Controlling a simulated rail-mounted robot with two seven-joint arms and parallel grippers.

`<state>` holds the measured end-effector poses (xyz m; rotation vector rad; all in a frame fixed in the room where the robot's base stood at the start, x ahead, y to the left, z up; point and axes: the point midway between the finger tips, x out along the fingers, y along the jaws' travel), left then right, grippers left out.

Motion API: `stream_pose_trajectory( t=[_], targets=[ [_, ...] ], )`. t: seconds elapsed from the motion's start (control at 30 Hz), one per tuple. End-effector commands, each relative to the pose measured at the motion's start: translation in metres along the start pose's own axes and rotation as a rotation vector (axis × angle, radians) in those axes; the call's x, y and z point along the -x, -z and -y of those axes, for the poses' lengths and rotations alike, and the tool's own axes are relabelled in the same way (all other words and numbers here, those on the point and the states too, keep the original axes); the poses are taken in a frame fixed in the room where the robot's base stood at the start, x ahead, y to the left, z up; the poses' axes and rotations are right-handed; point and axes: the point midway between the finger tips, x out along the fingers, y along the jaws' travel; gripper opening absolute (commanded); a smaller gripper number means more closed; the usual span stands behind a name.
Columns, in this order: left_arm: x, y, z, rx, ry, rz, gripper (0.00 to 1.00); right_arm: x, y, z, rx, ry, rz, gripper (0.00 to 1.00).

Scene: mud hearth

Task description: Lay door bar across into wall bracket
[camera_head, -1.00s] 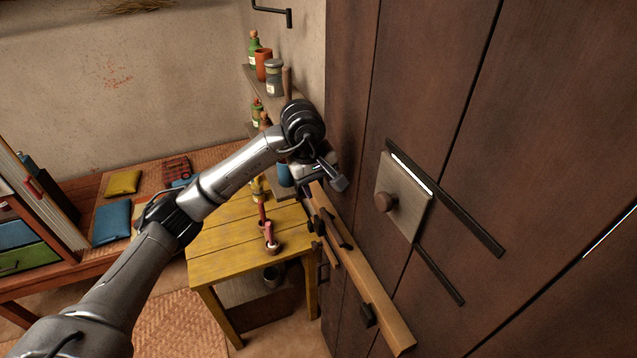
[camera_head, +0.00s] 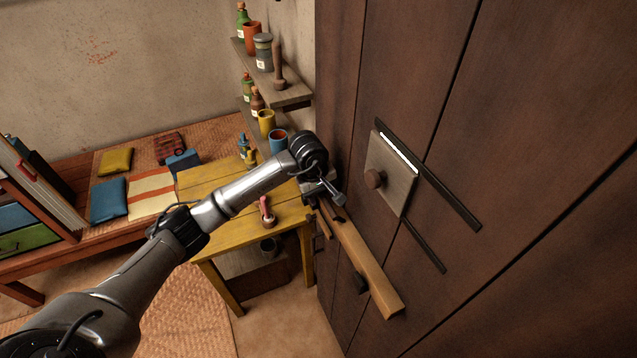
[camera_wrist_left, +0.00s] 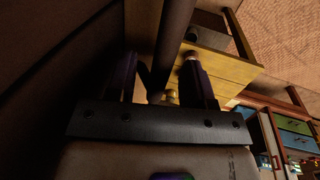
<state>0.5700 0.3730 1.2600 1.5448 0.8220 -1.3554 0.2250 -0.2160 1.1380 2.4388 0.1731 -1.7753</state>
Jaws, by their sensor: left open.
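The door bar (camera_head: 365,260) is a light tan wooden beam lying slantwise along the dark brown door, its lower end free and its upper end partly hidden by my left gripper. My right gripper is not in view.
The dark door (camera_head: 480,200) fills the right side, with a square plate and knob (camera_head: 390,178) and black strips. A yellow table (camera_head: 225,230) stands below the gripper. Shelves (camera_head: 285,95) with bottles and jars stand close behind the wrist. A bench (camera_head: 75,240) with cushions is at left.

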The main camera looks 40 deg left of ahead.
Motion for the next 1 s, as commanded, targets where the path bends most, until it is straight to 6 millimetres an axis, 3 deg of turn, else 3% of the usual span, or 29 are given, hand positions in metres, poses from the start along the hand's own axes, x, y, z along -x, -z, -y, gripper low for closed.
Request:
stream_pose_trajectory(
  t=[0.47, 1.0],
  targets=[
    [-0.0070, -0.0002, 0.0000, 0.000, 0.000, -0.001, 0.47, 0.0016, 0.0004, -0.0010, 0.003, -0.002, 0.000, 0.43],
    [-0.0067, -0.0002, 0.0000, 0.000, 0.000, -0.001, 0.00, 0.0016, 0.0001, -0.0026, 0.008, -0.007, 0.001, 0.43]
  ],
)
